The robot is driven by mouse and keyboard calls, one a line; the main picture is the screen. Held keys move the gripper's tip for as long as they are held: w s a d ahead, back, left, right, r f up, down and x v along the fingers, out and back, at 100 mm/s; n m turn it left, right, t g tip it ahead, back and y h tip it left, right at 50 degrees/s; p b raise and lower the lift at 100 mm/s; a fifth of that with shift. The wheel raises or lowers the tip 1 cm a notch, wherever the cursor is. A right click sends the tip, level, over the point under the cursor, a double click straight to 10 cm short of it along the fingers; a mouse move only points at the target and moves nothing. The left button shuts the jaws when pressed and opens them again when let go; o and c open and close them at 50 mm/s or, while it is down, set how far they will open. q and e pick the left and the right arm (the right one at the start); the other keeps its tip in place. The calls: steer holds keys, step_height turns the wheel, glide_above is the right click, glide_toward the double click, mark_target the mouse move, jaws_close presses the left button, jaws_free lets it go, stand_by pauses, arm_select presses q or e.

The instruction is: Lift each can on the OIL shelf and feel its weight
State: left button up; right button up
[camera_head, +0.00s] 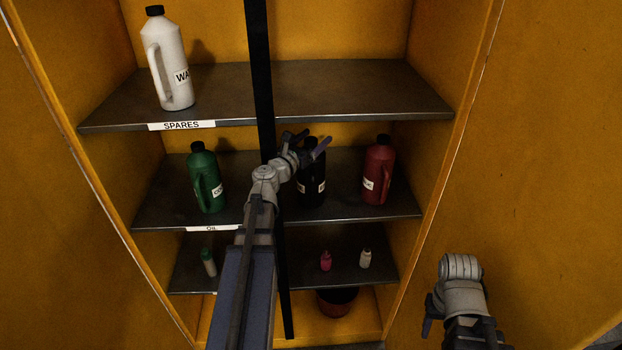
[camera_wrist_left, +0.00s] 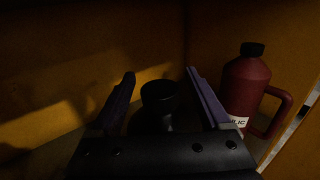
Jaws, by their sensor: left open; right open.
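The OIL shelf (camera_head: 160,208) is the middle shelf and holds a green can (camera_head: 203,178) at left, a black can (camera_head: 311,190) right of centre and a red can (camera_head: 378,172) at right. All stand upright with black caps. My left gripper (camera_head: 308,141) is open at the top of the black can. In the left wrist view, the black cap (camera_wrist_left: 158,98) shows between the two open fingers, with a gap at each side; its body is mostly hidden. The red can (camera_wrist_left: 246,88) stands right of the fingers there. My right gripper (camera_head: 431,318) is open, low at right outside the cabinet.
A dark vertical post (camera_head: 260,70) runs down the cabinet front, left of the black can. The SPARES shelf (camera_head: 330,92) above holds a white can (camera_head: 167,60). Small bottles (camera_head: 326,261) stand on the lower shelf; a dark red bucket (camera_head: 337,302) is below. Yellow walls enclose the sides.

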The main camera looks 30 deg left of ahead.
arm_select(q)
steer(key=shift+w, duration=0.75)
steer(key=shift+s, duration=0.1)
jaws_close()
stand_by(0.8)
